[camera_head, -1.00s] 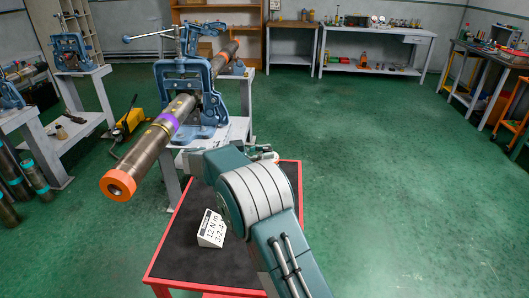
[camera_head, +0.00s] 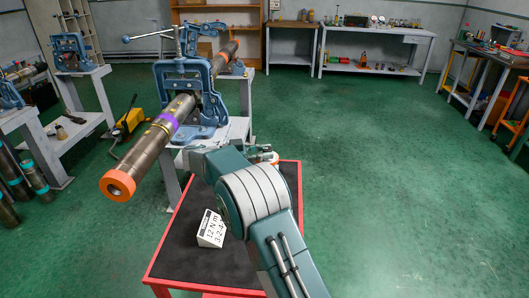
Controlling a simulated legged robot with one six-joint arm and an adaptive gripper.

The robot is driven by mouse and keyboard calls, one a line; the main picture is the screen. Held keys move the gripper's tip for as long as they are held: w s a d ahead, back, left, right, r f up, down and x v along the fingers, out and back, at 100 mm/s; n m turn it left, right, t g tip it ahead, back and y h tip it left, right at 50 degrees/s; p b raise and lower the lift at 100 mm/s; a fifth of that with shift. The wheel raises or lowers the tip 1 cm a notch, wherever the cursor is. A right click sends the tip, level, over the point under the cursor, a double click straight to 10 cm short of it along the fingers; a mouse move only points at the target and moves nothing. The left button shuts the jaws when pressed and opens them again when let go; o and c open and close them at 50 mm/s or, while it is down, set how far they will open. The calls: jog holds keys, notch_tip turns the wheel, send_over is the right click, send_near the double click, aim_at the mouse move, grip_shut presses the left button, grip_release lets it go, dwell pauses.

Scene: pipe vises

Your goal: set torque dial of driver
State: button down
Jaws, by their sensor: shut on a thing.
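A white sign block (camera_head: 211,229) stands on the black top of the red-edged table (camera_head: 178,262). It reads "12 N m" with "3-2-4" below, the last part cut off by my arm. My gripper (camera_head: 264,154) is at the far end of my arm, above the table's back part. Only a small grey piece of it shows past my arm links. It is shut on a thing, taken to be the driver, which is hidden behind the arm. The torque dial and its setting cannot be seen.
A blue pipe vise (camera_head: 187,82) on a grey stand holds a long dark pipe (camera_head: 146,155) with an orange end, slanting towards me left of the table. More vises stand at the far left. A workbench (camera_head: 378,36) lines the back wall. Green floor at the right is clear.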

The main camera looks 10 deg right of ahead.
jog(key=shift+r, duration=0.1)
dwell(0.7)
jog(key=shift+c, duration=1.8)
grip_release()
jog(key=a, duration=0.7)
jog(key=shift+w+a, duration=0.25)
jog(key=shift+a, duration=0.1)
jog(key=shift+d, duration=0.1)
